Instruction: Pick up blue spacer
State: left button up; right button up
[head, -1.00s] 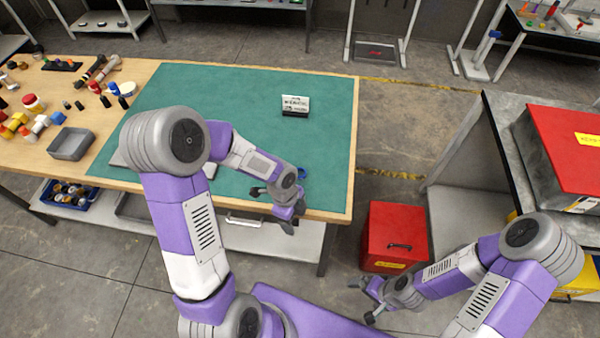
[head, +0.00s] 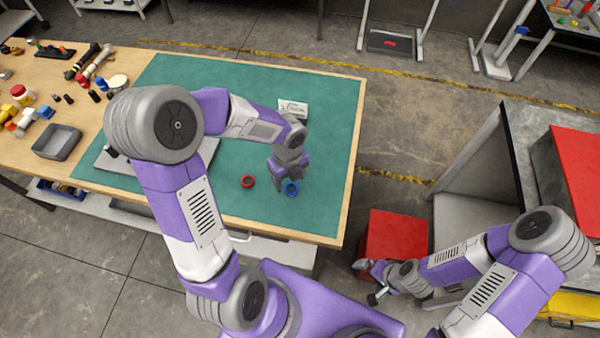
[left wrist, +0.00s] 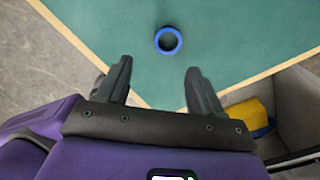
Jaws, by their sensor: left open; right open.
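The blue spacer (head: 292,189) is a small ring lying flat on the green mat (head: 230,205) near the table's front right corner. In the left wrist view the blue spacer (left wrist: 168,40) lies beyond the fingertips, roughly between their lines. My left gripper (head: 287,184) is open and empty, pointing down just beside and above the ring in the head view. Its two fingers show apart in the left wrist view (left wrist: 158,75). My right gripper (head: 368,282) is open and empty, off to the right near the red box.
A red ring (head: 248,181) lies left of the blue spacer. A grey plate lies further left, partly behind my arm. A red box (head: 395,238) stands on the floor right of the table.

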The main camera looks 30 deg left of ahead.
aim_at(292, 192)
pick_arm(q)
jog(key=shift+w+f, duration=0.45)
jog(key=shift+w, duration=0.05)
jog(key=shift+s+f+b, duration=0.2)
jog(key=shift+f+b, duration=0.1)
jog(key=shift+f, duration=0.35)
jog(key=shift+s+f+b, duration=0.2)
jog(key=shift+f+b, duration=0.1)
jog(key=shift+f, duration=0.3)
jog(key=f, duration=0.2)
jog(key=w+f+b, duration=0.1)
jog(key=shift+f, duration=0.55)
jog(key=shift+s, duration=0.1)
pick_arm(e)
notch_tip(292, 192, down, 2)
jog(key=shift+w+f, duration=0.1)
jog(key=shift+f, duration=0.1)
pick_arm(q)
jog(key=c, duration=1.1)
